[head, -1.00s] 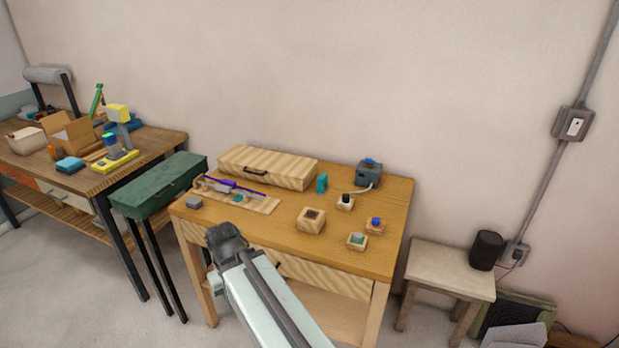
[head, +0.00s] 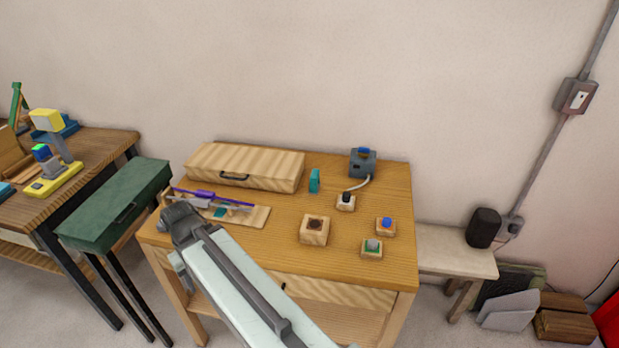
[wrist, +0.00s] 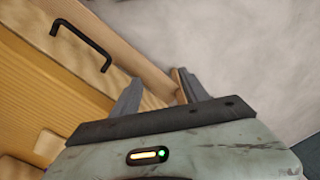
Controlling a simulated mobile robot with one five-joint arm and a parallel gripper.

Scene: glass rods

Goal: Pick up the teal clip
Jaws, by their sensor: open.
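Two small teal things show in the head view, and I cannot tell for sure which is the clip. One teal piece (head: 314,180) stands upright on the wooden table beside the wooden case. A smaller teal piece (head: 220,212) lies on the wooden board near a purple rod. My gripper (head: 172,214) is at the table's front left corner, left of both and closer to the board. In the wrist view its two fingers (wrist: 160,92) are apart with nothing held between them. No teal piece is clear in the wrist view.
A wooden case (head: 246,167) stands at the table's back left. A green case (head: 118,203) is left of the table. The front middle tabletop is clear.

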